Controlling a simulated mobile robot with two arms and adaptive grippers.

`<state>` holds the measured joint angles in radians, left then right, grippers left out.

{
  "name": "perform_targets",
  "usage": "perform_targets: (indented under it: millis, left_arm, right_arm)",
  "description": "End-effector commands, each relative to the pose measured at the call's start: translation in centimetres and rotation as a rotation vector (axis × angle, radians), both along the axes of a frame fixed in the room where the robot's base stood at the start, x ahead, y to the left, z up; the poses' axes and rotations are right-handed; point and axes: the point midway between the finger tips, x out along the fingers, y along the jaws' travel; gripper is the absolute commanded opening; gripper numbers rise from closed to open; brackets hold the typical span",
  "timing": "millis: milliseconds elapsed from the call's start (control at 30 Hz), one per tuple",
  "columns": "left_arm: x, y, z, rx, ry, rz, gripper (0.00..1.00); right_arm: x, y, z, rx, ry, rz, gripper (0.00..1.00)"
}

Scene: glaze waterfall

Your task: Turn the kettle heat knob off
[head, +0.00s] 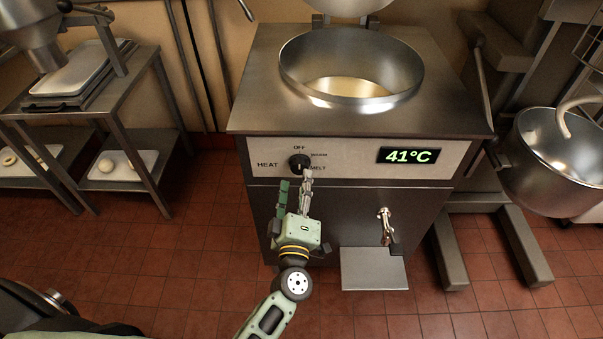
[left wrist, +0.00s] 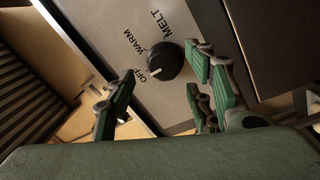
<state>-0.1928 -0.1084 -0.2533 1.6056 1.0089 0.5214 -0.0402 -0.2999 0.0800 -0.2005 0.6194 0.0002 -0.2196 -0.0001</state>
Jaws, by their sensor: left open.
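The black kettle heat knob (head: 299,162) is on the pale front panel of the steel kettle (head: 260,92), with OFF, WARM and MELT marks around it. In the left wrist view the knob (left wrist: 163,63) shows a white pointer line directed toward the OFF mark. My left gripper (head: 295,183) is open and empty, just below and in front of the knob. In the left wrist view its green fingers (left wrist: 160,96) stand apart, to either side of the knob's line and nearer the camera. I see no contact with the knob. My right gripper is not in view.
A 41°C display (head: 409,156) is right of the knob. A tap (head: 386,222) juts from the kettle's lower front above a grey plate (head: 373,268). A steel mixing bowl (head: 548,165) stands right. A metal table (head: 150,55) stands left. The tiled floor between is clear.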

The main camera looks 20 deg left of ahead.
Motion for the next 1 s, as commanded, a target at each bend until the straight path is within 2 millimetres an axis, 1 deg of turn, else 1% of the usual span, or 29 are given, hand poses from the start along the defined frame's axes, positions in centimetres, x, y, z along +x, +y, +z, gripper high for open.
perform_targets:
  millis: [33, 200, 300, 400, 567, 1000]
  left_arm:
    - [-1.3, -0.3, -0.2, -0.001, 0.003, -0.002, 0.48]
    - [-4.5, -1.1, -0.4, 0.0, 0.001, -0.003, 0.48]
    - [-5.8, -1.4, -0.5, 0.0, 0.0, -0.002, 0.48]
    - [-6.6, -1.6, -0.5, 0.0, 0.0, -0.004, 0.48]
    - [-7.0, -1.7, -0.5, 0.001, -0.003, -0.003, 0.48]
    - [-6.9, -1.7, -0.5, 0.001, -0.002, -0.003, 0.48]
  right_arm:
    - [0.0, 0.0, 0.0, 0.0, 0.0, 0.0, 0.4]
    - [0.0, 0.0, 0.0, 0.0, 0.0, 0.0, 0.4]
    - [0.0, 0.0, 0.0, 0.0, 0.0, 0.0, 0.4]
    - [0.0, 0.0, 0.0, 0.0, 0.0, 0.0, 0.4]
    - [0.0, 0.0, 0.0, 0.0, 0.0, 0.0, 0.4]
    - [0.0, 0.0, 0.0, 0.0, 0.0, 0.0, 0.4]
